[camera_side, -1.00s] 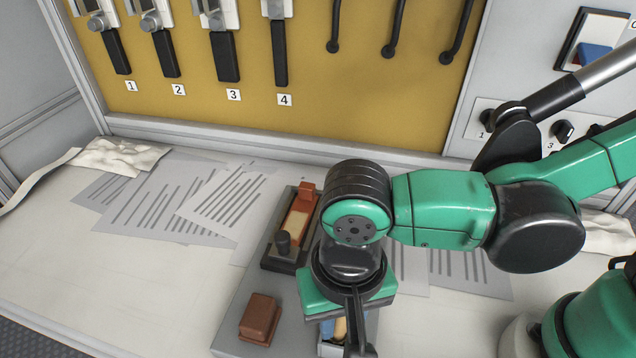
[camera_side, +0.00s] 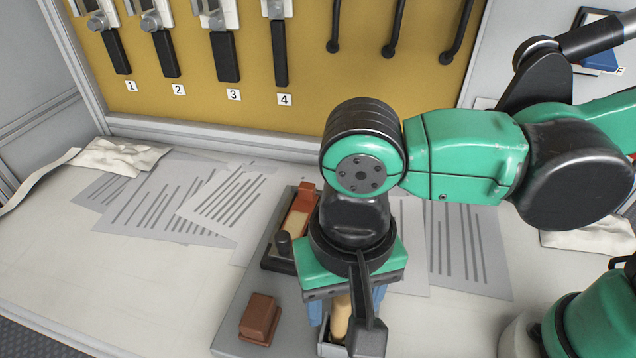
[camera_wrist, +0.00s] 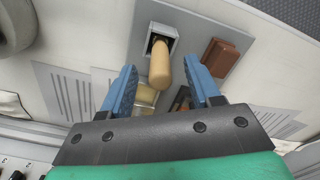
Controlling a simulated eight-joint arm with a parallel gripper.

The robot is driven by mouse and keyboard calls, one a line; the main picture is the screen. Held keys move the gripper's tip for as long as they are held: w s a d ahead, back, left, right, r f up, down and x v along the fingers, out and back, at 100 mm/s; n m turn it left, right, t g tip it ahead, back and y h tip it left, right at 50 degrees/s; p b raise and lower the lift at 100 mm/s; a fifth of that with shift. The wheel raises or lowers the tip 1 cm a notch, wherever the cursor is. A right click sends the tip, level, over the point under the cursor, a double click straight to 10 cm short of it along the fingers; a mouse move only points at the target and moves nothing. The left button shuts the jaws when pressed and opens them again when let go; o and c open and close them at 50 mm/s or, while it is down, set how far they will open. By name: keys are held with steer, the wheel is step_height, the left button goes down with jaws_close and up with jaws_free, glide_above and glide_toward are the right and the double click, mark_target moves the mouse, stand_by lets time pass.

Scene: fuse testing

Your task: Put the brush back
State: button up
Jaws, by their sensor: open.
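The brush shows as a tan rounded handle (camera_wrist: 159,66) that stands out of a small grey open-topped holder (camera_wrist: 172,34) on the grey base plate. Its lower end is inside the holder and hidden. In the side view the handle (camera_side: 340,316) is partly covered by my arm. My gripper (camera_wrist: 168,80) has its blue fingers open, one on each side of the handle in the wrist view, with a gap to both. In the side view a blue finger (camera_side: 314,312) shows beside the handle.
A brown block (camera_side: 260,319) and a dark-framed device with an orange-brown part (camera_side: 295,222) sit on the grey plate (camera_side: 232,335), close to the holder. Paper sheets (camera_side: 225,205) lie on the white bench. Numbered levers (camera_side: 222,55) hang on the yellow back panel.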

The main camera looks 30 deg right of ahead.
step_height(320, 180, up, 8)
steer(key=shift+f, duration=0.25)
steer(key=shift+w+d+r, duration=0.1)
steer(key=shift+r, duration=0.05)
steer(key=w+d+f+n+t, duration=0.1)
steer(key=w+d+f+t, duration=0.1)
steer(key=d, duration=0.8)
steer(key=w+d+f+n+t, duration=0.2)
steer(key=w+d+t, duration=0.3)
steer(key=d, duration=0.6)
steer(key=shift+w+f+n, duration=0.3)
steer(key=shift+w+f, duration=0.35)
steer(key=shift+w, duration=0.1)
steer(key=shift+a, duration=0.1)
